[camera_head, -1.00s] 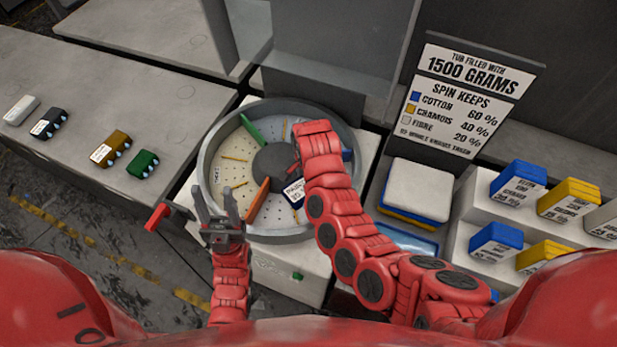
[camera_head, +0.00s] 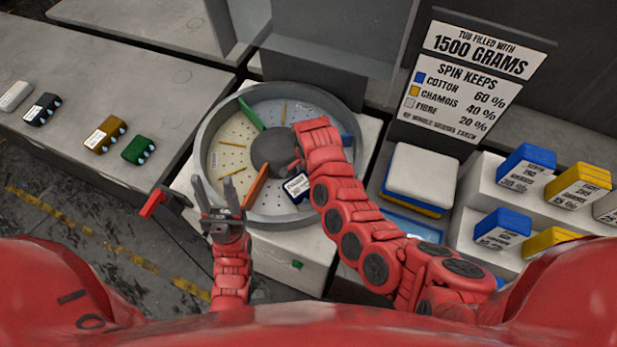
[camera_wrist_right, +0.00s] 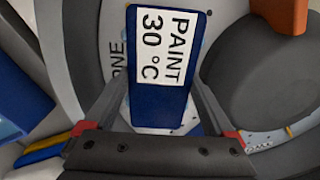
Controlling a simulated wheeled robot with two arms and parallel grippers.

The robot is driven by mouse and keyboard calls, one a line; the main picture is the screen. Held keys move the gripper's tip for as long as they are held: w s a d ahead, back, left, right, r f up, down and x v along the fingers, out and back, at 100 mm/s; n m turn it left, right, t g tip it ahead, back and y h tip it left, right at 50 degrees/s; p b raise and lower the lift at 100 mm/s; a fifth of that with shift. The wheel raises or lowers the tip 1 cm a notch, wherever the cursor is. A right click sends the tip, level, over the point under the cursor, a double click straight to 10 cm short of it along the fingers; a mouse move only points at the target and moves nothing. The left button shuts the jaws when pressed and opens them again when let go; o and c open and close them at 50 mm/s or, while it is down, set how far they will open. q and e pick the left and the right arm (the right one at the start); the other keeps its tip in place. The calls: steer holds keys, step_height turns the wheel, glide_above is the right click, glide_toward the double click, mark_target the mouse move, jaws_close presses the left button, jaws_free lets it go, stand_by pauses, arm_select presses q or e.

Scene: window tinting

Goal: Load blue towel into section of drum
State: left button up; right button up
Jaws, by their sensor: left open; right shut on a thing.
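A blue slab (camera_head: 297,187) with a white label hangs over the near part of the round drum (camera_head: 208,135). My right gripper (camera_wrist_right: 160,95) is shut on it, one finger on each side. In the wrist view the slab (camera_wrist_right: 158,112) reads "PAINT 30 °C"; I cannot tell if it is the towel or if it touches the drum floor. The drum has a grey hub (camera_head: 275,150), a green divider (camera_head: 250,114), an orange divider (camera_head: 256,187) and a blue one (camera_head: 346,140). My left gripper (camera_head: 229,194) is open and empty at the drum's near left rim.
Blue blocks (camera_head: 525,163) and yellow blocks (camera_head: 580,185) with labels stand on steps at right. A white pad (camera_head: 422,173) lies on yellow and blue ones beside the drum. A red handle (camera_head: 152,202) juts out left. Small blocks (camera_head: 102,135) lie on the left table.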

steer(key=shift+f+b, duration=0.35)
steer(key=o, duration=1.2)
steer(key=shift+r, duration=0.55)
step_height(320, 180, up, 7)
steer(key=shift+r+b, duration=0.2)
steer(key=shift+b, duration=1.05)
step_height(320, 180, up, 9)
steer(key=p, duration=0.3)
steer(key=shift+p, duration=0.35)
steer(key=shift+f, duration=0.1)
